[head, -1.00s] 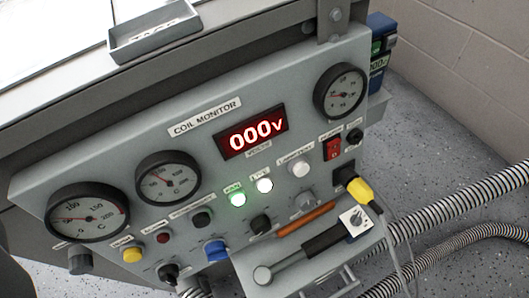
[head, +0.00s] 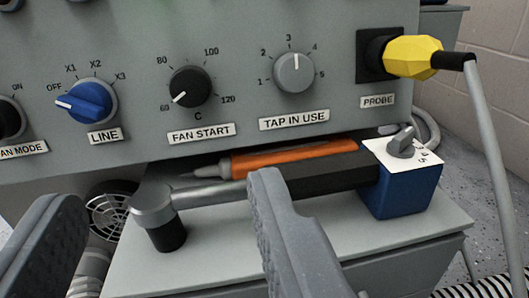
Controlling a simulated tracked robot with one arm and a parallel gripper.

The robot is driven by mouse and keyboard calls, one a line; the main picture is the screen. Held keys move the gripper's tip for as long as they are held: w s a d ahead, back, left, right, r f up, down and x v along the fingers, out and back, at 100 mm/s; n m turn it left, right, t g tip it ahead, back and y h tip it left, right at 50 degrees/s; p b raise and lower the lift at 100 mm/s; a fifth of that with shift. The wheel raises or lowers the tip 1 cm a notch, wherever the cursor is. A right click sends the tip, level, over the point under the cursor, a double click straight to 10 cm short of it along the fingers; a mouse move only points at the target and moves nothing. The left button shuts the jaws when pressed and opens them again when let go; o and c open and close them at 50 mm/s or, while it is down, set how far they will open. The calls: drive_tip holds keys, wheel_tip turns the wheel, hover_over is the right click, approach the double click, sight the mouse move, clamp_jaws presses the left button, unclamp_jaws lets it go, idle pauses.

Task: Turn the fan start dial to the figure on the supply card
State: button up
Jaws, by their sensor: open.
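The fan start dial (head: 190,87) is a black knob on the grey panel, labelled FAN START, with figures 60, 80, 100 and 120 around it and a C below. Its white pointer line aims down-left at 60. My gripper (head: 165,195) is open, with its two grey fingers low in the view, below and in front of the dial. Nothing is seen between the fingers on the dial; the gripper is apart from it. No supply card can be made out in the current view.
The blue LINE knob (head: 86,102) and grey TAP IN USE knob (head: 294,73) flank the dial. A yellow probe plug (head: 413,56) with cable is at right. Below, a shelf (head: 400,250) holds a metal-headed tool (head: 320,177), an orange tool (head: 295,156) and a blue box (head: 402,191).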

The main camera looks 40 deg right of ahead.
drive_tip(key=b, duration=0.4)
approach(190, 91)
drive_tip(key=x, duration=0.8)
drive_tip(key=c, duration=1)
